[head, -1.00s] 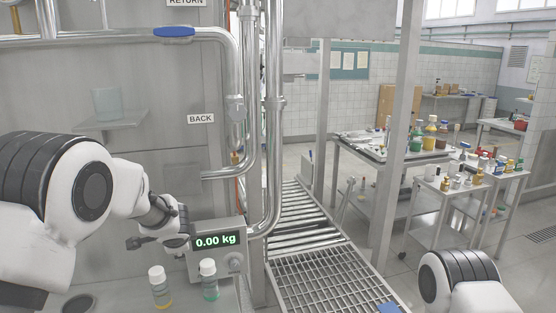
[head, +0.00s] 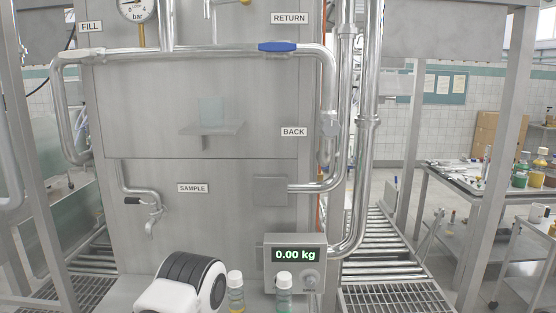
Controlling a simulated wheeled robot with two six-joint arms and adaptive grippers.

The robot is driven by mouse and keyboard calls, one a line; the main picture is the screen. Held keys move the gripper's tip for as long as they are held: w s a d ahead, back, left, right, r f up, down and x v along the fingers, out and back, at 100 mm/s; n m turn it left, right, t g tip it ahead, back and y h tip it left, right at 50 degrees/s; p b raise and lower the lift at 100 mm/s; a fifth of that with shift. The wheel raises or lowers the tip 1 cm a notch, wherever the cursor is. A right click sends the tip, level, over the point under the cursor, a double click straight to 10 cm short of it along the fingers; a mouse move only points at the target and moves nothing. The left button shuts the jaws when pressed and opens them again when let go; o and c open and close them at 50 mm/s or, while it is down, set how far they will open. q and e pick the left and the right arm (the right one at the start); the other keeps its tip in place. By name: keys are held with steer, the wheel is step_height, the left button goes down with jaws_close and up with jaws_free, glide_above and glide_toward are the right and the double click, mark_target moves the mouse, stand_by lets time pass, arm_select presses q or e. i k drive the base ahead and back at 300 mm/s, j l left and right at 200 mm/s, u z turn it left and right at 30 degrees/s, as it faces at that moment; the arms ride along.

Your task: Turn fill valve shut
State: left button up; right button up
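A FILL label (head: 91,26) is on the upper left of the steel cabinet, near a steel pipe (head: 75,62) that bends down at its left. No valve handle that I can tie to that label shows in the head view. A blue valve handle (head: 277,47) lies along the horizontal pipe under the RETURN label (head: 289,18). My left arm shows only as a white and black link at the bottom, and its gripper is out of view. My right gripper is also out of view.
A SAMPLE tap (head: 152,212) sticks out at the lower left. A small shelf (head: 212,128) holds a clear beaker. A roller conveyor (head: 370,240) runs at right.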

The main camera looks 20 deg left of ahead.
mark_target(81, 54)
steer(key=k+u, duration=0.1)
steer(key=u, duration=1.45)
